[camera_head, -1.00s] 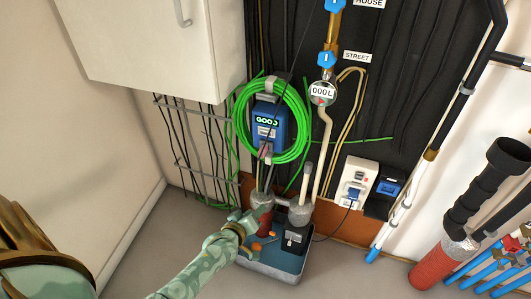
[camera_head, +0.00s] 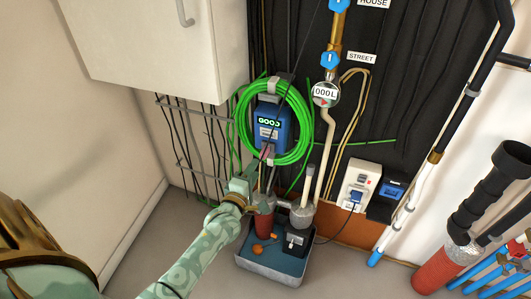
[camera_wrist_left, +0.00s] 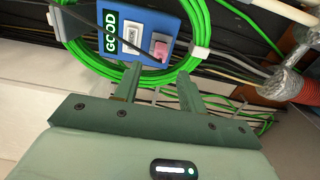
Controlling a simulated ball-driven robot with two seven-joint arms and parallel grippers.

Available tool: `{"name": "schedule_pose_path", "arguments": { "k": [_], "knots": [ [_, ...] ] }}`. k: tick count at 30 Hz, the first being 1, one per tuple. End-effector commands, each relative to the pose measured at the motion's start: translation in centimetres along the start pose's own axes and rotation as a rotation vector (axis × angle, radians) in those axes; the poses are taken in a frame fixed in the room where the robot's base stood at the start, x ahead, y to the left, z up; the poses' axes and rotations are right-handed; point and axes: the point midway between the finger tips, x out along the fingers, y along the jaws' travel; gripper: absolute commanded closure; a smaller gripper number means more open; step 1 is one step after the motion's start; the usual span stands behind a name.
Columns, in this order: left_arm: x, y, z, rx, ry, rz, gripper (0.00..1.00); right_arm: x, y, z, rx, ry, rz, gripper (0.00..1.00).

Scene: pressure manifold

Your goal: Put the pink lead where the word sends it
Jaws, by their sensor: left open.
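The blue box (camera_head: 272,128) on the dark wall has a small display that reads GOOD; the word also shows in the left wrist view (camera_wrist_left: 110,31). The pink lead's plug (camera_wrist_left: 158,50) sits at the lower part of the box's face, seated by its look. In the head view the pink plug (camera_head: 266,152) is small, just above my left gripper (camera_head: 256,172). In the left wrist view my left gripper (camera_wrist_left: 158,76) is open and empty, its fingertips just short of the plug, one to each side. My right gripper is not in view.
A green hose coil (camera_head: 306,112) rings the box. A grey tray (camera_head: 270,278) with a pump and orange pieces stands below. A white socket unit (camera_head: 358,184) and a second blue device (camera_head: 392,190) are at right. A white cabinet (camera_head: 150,45) hangs upper left.

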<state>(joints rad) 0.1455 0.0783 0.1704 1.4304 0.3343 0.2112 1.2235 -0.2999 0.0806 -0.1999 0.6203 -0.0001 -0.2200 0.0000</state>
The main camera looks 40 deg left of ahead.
Motion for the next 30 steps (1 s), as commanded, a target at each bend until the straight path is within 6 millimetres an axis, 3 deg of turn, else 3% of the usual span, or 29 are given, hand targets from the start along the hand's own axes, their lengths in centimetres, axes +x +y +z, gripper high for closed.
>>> {"name": "schedule_pose_path", "arguments": {
  "k": [11,18,30],
  "knots": [
    [4.9,-0.7,0.0,0.002,0.001,-0.003,0.59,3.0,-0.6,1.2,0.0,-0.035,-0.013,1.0],
    [7.6,-0.2,0.0,0.003,0.0,-0.001,0.59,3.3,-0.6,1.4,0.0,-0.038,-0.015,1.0],
    [8.6,0.0,0.0,0.001,0.0,-0.001,0.59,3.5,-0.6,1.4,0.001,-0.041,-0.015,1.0]
  ]
}}
